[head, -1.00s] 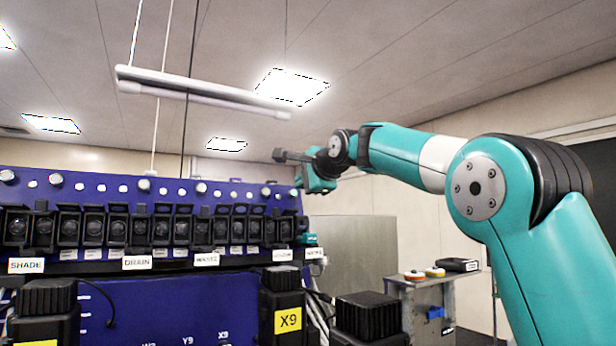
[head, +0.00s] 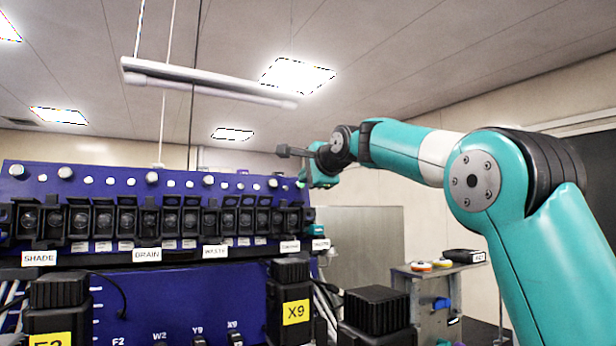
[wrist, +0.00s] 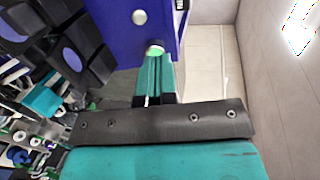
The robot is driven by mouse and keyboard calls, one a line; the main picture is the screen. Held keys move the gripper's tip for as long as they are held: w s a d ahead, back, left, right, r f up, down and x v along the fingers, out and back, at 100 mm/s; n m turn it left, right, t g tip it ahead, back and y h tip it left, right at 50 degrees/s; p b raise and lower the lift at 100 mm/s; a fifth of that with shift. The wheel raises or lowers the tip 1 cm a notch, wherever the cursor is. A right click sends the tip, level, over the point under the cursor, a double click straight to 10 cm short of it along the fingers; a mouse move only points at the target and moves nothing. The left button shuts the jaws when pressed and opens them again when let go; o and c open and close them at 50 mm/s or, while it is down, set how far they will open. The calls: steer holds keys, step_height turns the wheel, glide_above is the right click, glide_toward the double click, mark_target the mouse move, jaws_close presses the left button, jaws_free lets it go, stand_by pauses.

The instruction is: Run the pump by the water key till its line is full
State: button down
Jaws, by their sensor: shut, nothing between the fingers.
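A row of black pump heads (head: 165,218) runs along the blue panel (head: 120,180), with knobs and small lit buttons above. Labels below read SHADE (head: 39,258), DRAIN (head: 147,255) and WASTE (head: 215,251); two more at the right end are too small to read surely. I cannot make out which key is for water, or any fluid level in a line. My gripper (head: 283,151) is shut and empty, in front of the panel's upper right end.
Black blocks stand in front of the panel, one with a yellow X9 tag (head: 296,312). A grey cart (head: 437,290) with small items stands at the right. A lamp bar (head: 205,82) hangs overhead. Tubing and fittings (wrist: 35,140) crowd the wrist view's left.

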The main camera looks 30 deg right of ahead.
steer(key=shift+p+x, duration=0.55)
steer(key=shift+x, duration=0.5)
steer(key=shift+w+f, duration=0.1)
steer(key=shift+w, duration=0.15)
steer(key=shift+b+v, duration=0.55)
steer(key=shift+v, duration=0.75)
steer(key=shift+s, duration=0.1)
steer(key=b+v, duration=0.1)
steer(key=v, duration=0.5)
steer(key=shift+b, duration=0.35)
